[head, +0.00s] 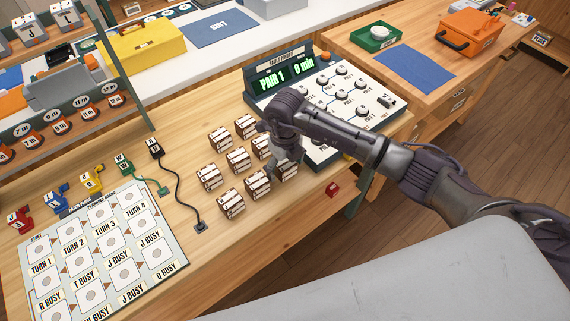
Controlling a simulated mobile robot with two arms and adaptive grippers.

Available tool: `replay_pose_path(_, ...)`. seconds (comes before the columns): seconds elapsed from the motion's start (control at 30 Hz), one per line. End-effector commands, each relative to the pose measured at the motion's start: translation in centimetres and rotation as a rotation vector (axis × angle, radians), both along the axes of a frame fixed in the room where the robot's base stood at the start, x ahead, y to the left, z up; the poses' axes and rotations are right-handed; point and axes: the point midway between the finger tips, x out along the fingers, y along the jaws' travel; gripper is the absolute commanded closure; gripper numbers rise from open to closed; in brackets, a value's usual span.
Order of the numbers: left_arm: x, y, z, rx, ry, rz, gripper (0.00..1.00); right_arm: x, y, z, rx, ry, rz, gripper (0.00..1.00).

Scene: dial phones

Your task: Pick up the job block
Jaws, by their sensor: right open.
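Several job blocks (231,204), brown with white label faces, stand in rows on the wooden bench. Others in the group include a block at the back (245,125) and one at the front right (257,184). My right gripper (284,163) is open and points down at the right end of the group, over a block (289,174) that it partly hides. I cannot tell whether its fingers touch that block. My left gripper is out of view.
The fault finder panel (266,100) with several knobs stands just behind and right of the blocks. The planning board (187,252) lies at left. Cables with plugs (177,189) lie between board and blocks. A small red block (332,189) sits near the bench's right edge.

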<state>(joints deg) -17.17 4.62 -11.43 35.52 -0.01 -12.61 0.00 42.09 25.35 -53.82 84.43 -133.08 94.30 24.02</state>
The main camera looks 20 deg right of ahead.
Motion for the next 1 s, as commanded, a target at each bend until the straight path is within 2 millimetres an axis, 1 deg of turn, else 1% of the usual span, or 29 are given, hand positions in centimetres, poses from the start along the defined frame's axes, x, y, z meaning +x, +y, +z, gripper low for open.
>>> replay_pose_path(0.23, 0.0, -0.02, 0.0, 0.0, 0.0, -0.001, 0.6, 0.04, 0.04, -0.24, 0.001, -0.002, 0.001, 0.15)
replay_pose_path(0.27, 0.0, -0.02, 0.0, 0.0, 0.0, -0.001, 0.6, 0.04, 0.04, -0.24, 0.001, -0.002, 0.001, 0.18)
replay_pose_path(0.3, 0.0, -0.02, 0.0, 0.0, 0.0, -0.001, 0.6, 0.04, 0.04, -0.23, 0.001, -0.002, 0.001, 0.25)
replay_pose_path(0.37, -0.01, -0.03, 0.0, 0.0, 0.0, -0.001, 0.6, 0.03, 0.03, -0.22, 0.001, -0.002, 0.001, 0.35)
replay_pose_path(0.4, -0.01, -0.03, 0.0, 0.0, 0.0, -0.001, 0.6, 0.03, 0.03, -0.22, 0.001, -0.002, 0.001, 0.41)
replay_pose_path(0.63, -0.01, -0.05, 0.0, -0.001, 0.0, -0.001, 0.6, 0.03, 0.03, -0.2, 0.001, -0.002, 0.001, 0.8)
replay_pose_path(0.87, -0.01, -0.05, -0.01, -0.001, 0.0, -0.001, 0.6, 0.05, 0.03, -0.15, 0.001, -0.002, 0.001, 0.8)
replay_pose_path(1.0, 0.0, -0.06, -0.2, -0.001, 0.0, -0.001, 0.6, 0.09, 0.03, 0.34, 0.002, -0.002, 0.001, 0.8)
